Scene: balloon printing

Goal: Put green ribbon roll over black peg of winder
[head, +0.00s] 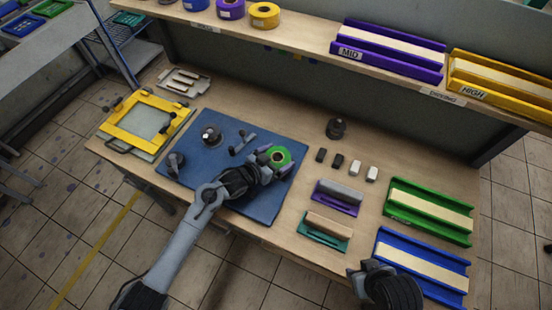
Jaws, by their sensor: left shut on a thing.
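My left gripper (277,163) reaches across the blue mat (262,208) and is shut on the green ribbon roll (280,153). The roll's ring face points up, near the mat's right edge; I cannot tell how high it is held. A dark round fixture with a light centre (210,136), which looks like part of the winder, stands on the mat's left part, apart from the roll. Its black peg is too small to make out. Small black parts (243,143) lie between them. My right gripper (365,272) is at the bottom right; its fingers do not show clearly.
A black knob-like object (336,128) and several small blocks (338,160) stand right of the mat. Green (425,215) and blue (420,268) trays lie at right. A yellow frame (145,125) is at left. A shelf (300,38) overhangs the back.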

